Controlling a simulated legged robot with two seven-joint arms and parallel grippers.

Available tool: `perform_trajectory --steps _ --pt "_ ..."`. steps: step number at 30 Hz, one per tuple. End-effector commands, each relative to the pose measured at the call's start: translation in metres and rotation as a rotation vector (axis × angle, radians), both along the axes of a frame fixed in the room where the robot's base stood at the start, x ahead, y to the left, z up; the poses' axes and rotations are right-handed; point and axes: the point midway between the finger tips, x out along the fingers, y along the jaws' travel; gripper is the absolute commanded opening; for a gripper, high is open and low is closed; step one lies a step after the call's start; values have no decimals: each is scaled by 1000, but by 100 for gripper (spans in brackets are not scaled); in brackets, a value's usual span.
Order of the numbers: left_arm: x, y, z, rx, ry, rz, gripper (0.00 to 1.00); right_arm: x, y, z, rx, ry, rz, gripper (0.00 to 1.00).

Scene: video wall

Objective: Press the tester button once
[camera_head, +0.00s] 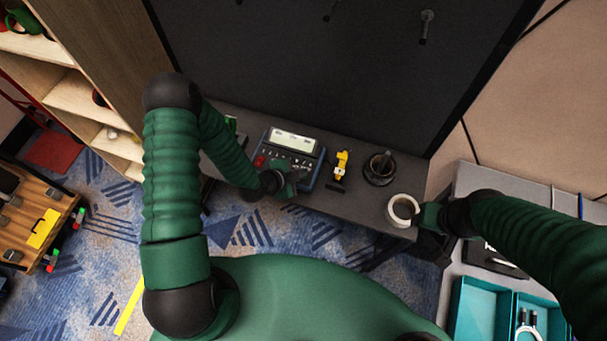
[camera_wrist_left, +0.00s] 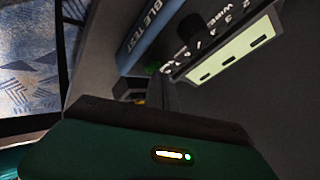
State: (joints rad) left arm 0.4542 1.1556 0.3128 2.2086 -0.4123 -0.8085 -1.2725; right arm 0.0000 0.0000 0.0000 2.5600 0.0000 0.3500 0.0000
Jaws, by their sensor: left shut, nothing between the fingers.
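The tester (camera_head: 299,148) is a blue-grey box with a pale display, a row of small marks and a red spot (camera_head: 260,161) on its left part. It lies on the dark shelf. My left gripper (camera_head: 291,184) is shut and empty, over or beside the tester's front edge; I cannot tell whether it touches. In the left wrist view the tester (camera_wrist_left: 133,45) shows part of its lettering, a dark knob (camera_wrist_left: 190,27) and the lit display (camera_wrist_left: 232,52). The gripper's housing covers the lower part there, and no press contact shows. My right gripper (camera_head: 427,216) is beside a white mug (camera_head: 402,210).
On the dark shelf (camera_head: 345,207), right of the tester, stand a small yellow item (camera_head: 341,163) and a dark round holder (camera_head: 380,169). A dark panel rises behind. Teal trays (camera_head: 476,305) lie at the lower right, and a wooden shelf unit stands left.

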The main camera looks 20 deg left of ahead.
Motion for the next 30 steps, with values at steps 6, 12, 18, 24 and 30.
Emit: perform_trajectory --steps 6,12,18,24,30 --pt "0 0 -3 1 -1 0 0 0 0 -3 0 0 0 49" --pt "0 0 -4 1 0 1 0 0 0 -4 0 0 0 49" --pt "0 1 -4 1 0 1 0 0 0 -4 0 0 0 49" --pt "0 0 5 1 0 0 0 0 0 4 0 0 0 49" --pt "0 0 12 1 1 0 0 0 0 9 0 0 0 49"
